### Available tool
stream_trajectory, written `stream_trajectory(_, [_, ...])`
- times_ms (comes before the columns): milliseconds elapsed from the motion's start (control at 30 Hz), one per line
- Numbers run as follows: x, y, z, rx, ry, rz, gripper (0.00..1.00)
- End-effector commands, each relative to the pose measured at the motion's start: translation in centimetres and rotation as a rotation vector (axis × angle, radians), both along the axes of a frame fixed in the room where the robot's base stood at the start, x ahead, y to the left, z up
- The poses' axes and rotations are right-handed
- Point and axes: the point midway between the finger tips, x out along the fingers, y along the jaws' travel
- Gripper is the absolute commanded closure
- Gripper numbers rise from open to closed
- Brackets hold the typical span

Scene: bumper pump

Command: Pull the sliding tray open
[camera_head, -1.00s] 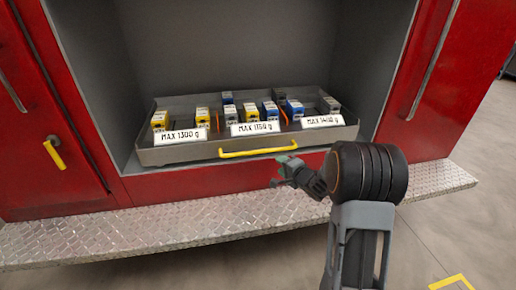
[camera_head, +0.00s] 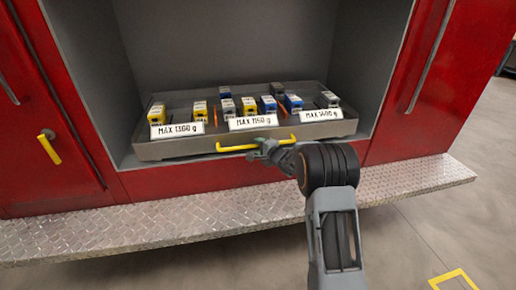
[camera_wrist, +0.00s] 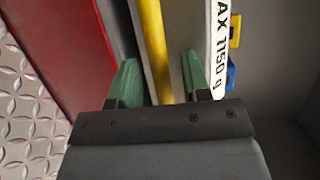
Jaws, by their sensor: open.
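The sliding tray (camera_head: 175,150) is grey and sits in the compartment of the red cabinet. A yellow bar handle (camera_head: 232,149) runs along its front; it also shows in the wrist view (camera_wrist: 154,45). My gripper (camera_head: 262,149) is at the right half of the handle. In the wrist view my gripper (camera_wrist: 160,80) is open, with one green finger on each side of the yellow bar. Gaps show between the bar and both fingers. The right part of the handle is partly hidden by my gripper in the head view.
The tray holds several yellow, blue and grey blocks, behind white labels such as "MAX 1150 g" (camera_head: 253,122). A diamond-plate step (camera_head: 130,226) runs below the tray. Red doors (camera_head: 425,80) flank the compartment.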

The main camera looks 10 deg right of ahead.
Motion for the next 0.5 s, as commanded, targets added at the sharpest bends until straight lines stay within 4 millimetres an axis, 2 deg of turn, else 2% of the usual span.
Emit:
stream_trajectory(200, [1.12, 0.49, -0.27, 0.0, 0.001, 0.0, 0.57])
stream_trajectory(500, [1.26, 0.53, -0.26, 0.0, 0.001, 0.0, 0.57])
